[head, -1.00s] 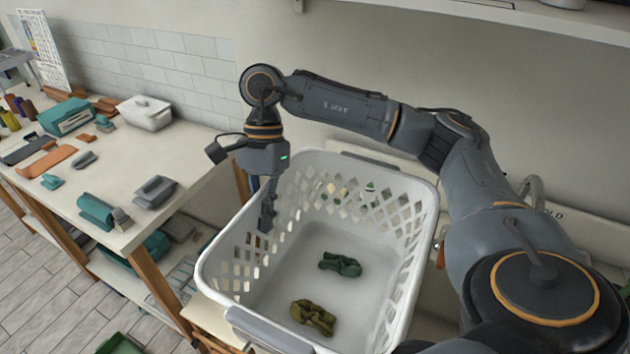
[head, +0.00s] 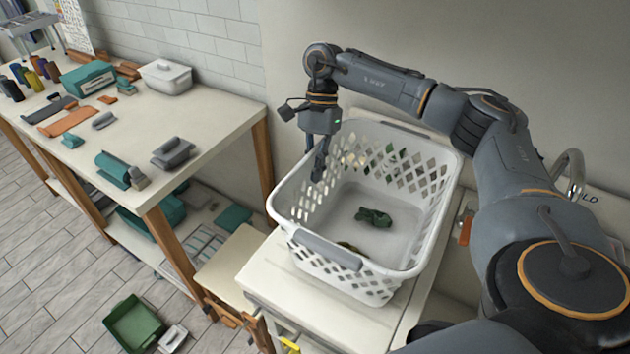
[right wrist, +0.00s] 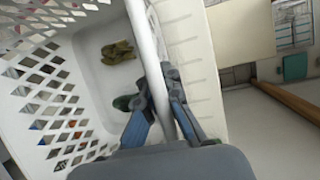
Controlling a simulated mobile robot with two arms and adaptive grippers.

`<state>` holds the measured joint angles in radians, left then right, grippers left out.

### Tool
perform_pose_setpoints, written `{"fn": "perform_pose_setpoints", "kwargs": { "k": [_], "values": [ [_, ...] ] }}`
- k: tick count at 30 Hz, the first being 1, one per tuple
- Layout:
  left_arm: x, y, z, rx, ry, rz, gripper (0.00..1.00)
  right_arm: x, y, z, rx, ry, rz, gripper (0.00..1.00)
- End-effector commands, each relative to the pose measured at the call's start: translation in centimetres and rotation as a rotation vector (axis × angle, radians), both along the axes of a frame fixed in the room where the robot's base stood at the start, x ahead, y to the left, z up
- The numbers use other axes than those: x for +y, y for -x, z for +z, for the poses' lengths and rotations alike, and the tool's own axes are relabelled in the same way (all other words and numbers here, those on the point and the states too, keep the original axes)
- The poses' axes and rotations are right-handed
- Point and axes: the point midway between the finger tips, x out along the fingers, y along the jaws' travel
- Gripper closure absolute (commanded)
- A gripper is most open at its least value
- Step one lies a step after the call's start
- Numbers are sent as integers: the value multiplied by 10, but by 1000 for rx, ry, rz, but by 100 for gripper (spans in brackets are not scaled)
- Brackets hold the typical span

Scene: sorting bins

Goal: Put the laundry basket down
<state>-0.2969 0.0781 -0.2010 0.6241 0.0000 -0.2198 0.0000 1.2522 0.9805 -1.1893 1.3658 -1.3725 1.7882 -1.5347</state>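The white laundry basket (head: 430,195) has diamond-shaped holes and grey handles. It is upright at the centre of the head view, over a pale worktop (head: 268,282); I cannot tell whether its base touches. A dark green cloth (head: 374,217) and an olive cloth (right wrist: 118,52) lie inside. My right gripper (head: 318,172) is at the basket's left rim. In the right wrist view its fingers (right wrist: 160,105) straddle the rim, one inside and one outside, and are shut on it. My left gripper is not in view.
A tap (head: 572,170) is at the right. A green bin (head: 135,325) is on the floor. A wooden stool-like surface (head: 230,265) is left of the worktop.

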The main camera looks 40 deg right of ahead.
Motion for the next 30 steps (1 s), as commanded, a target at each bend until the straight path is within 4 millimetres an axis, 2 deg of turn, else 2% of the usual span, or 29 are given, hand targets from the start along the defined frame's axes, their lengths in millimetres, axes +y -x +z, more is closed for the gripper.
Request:
{"fn": "perform_pose_setpoints", "kwargs": {
  "k": [1,4,16,18,20,30],
  "values": [
    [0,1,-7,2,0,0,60,1,1,-11,4,-2,1,100],
    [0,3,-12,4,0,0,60,1,1,-24,3,-2,-1,100],
    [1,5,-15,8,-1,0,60,1,1,-29,2,-2,-1,100],
    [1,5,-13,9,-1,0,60,1,1,-29,2,-2,0,82],
    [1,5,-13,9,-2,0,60,1,1,-29,2,-2,0,72],
    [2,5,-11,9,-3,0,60,1,1,-26,2,-2,0,72]
  ]
}}
